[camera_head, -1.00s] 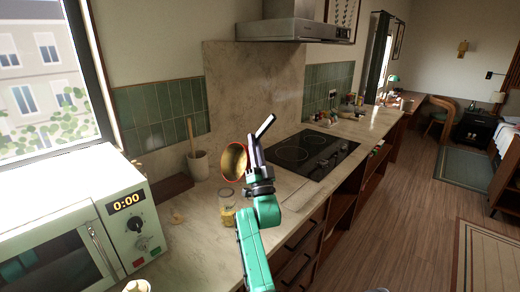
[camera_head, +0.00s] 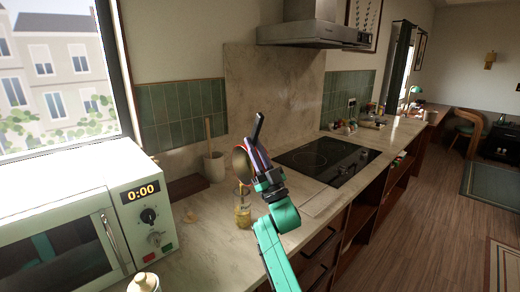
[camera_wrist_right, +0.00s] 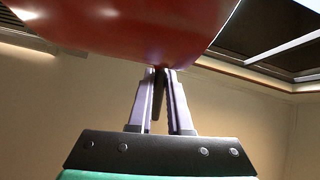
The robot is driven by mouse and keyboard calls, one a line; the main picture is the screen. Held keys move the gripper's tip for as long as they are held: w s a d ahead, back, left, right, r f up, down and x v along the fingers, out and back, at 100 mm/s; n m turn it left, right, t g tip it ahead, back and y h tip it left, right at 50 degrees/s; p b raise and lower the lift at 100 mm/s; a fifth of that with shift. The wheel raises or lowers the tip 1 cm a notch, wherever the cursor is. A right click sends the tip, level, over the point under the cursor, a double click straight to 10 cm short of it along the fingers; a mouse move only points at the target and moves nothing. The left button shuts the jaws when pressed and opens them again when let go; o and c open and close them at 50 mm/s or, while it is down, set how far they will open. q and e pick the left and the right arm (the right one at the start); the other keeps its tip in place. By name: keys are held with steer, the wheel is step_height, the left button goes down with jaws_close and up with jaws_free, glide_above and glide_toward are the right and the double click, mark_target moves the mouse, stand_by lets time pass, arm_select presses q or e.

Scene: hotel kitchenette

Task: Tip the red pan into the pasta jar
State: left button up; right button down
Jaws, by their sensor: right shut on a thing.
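The red pan (camera_head: 240,164) is tipped steeply onto its side, its dull golden inside turned to the left. Its black handle (camera_head: 258,128) points up and to the right. My right gripper (camera_head: 257,163) is shut on the handle. In the right wrist view the pan's glossy red underside (camera_wrist_right: 125,30) fills the top, with the gripper fingers (camera_wrist_right: 160,92) closed below it. The glass pasta jar (camera_head: 243,217), with yellowish contents, stands upright on the counter just below the pan's lower edge. My left gripper is not in view.
A microwave (camera_head: 95,225) stands at the left. A pale crock (camera_head: 214,167) with a wooden utensil stands behind the jar. A black cooktop (camera_head: 325,158) lies to the right, under the hood (camera_head: 313,34). The counter right in front of the cooktop is clear.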

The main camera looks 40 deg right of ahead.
steer(key=w+a+f+n+g+y+b, duration=0.1)
steer(key=a+n+g+y, duration=0.3)
steer(key=n+y, duration=0.9)
steer(key=shift+a+f+n+b, duration=0.4)
steer(key=shift+a+b, duration=0.35)
steer(key=shift+a, duration=0.9)
steer(key=shift+w, duration=0.1)
